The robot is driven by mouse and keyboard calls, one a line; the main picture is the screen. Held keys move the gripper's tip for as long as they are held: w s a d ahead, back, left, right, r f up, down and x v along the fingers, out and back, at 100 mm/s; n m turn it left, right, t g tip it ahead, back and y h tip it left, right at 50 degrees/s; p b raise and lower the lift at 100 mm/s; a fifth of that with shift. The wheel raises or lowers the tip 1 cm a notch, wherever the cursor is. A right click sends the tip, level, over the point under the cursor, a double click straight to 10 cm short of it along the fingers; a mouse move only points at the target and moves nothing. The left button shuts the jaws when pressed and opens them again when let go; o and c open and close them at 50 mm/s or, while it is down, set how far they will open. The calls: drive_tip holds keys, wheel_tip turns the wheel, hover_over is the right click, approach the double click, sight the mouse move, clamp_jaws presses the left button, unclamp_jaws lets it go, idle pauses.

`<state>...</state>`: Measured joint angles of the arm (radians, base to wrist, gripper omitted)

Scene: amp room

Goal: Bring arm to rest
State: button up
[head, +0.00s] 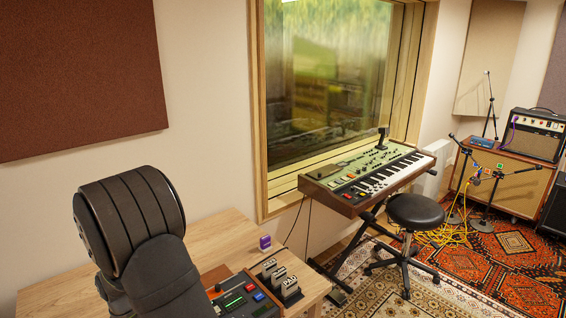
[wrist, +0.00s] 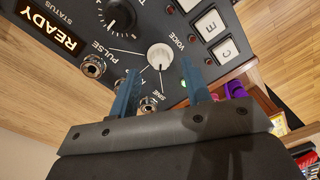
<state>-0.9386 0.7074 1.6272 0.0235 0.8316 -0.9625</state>
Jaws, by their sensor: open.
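My arm (head: 130,225) rises dark and padded at the lower left of the head view, bent over the wooden desk. It hides my gripper there. In the wrist view my gripper (wrist: 160,68) is open, its two blue fingers apart with nothing held between them. Beyond the fingers is a dark control panel (wrist: 115,50) with a READY display, a white-capped knob, metal jacks and pale keys marked C and E. I cannot tell whether the fingertips touch the panel.
On the desk (head: 205,245) stand a wood-sided unit (head: 243,296) with a green display, several grey labelled blocks (head: 285,284) and a small purple item (head: 265,242). A synthesizer (head: 365,175) and a black stool (head: 415,211) stand to the right. The wall is behind the desk.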

drive_tip(key=shift+f, duration=1.5)
wheel_tip(320, 180, up, 17)
wheel_tip(320, 180, down, 17)
drive_tip(key=shift+f, duration=0.1)
drive_tip(key=shift+m, duration=0.5)
drive_tip(key=m, duration=0.8)
drive_tip(key=shift+s+r, duration=0.1)
drive_tip(key=shift+r, duration=0.15)
wheel_tip(320, 180, up, 6)
drive_tip(key=shift+f, duration=0.1)
